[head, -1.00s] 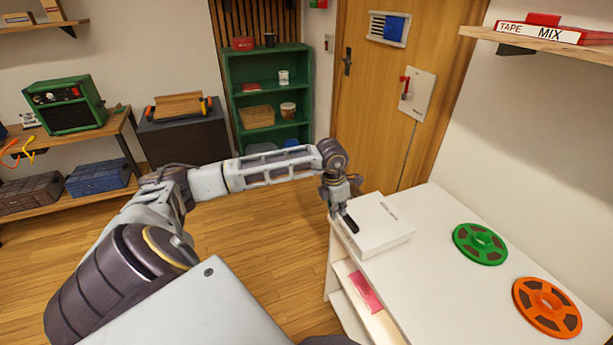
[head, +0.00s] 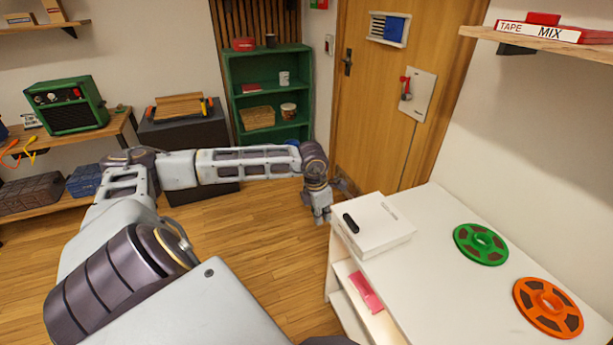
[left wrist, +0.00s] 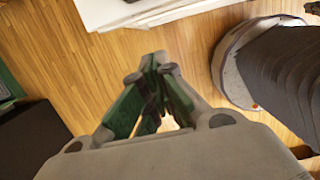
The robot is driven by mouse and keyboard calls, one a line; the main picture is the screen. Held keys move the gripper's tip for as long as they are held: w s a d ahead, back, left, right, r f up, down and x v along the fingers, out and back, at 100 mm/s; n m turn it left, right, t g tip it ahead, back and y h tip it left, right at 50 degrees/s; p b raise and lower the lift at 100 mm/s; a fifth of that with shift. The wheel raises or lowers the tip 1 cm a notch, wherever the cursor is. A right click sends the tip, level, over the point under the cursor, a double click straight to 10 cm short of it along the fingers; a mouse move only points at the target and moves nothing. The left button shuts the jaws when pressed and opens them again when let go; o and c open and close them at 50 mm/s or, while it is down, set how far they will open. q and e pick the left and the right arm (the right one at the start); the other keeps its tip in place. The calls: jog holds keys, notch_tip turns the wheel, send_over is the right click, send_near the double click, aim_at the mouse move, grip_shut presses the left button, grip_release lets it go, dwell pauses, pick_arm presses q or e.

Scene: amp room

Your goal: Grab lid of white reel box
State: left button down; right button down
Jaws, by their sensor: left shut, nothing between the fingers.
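The white reel box (head: 375,226) lies flat on the white table (head: 440,250), near its left edge. Its lid looks shut, with small print and a dark oval slot near the left side. My left gripper (head: 322,218) is just left of the box, beyond the table's edge and apart from it. In the left wrist view the left gripper (left wrist: 150,100) points at the bare floor, its fingers together and empty. A white edge at the top of that view is part of the table or box; I cannot tell which. My right gripper is not in view.
A green reel (head: 481,244) and an orange reel (head: 547,307) lie on the table right of the box. A pink item (head: 366,292) is on the shelf below. A wooden door (head: 385,100) and green shelf (head: 268,95) stand behind. The wooden floor left of the table is clear.

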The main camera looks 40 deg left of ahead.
pick_arm(q)
jog(key=shift+s+a, duration=0.3)
jog(key=shift+s, duration=0.5)
jog(key=shift+s+a, duration=0.3)
jog(key=shift+s, duration=0.45)
jog(key=shift+s+a, duration=0.3)
jog(key=shift+s, duration=0.5)
jog(key=shift+s, duration=0.15)
jog(key=shift+r, duration=0.15)
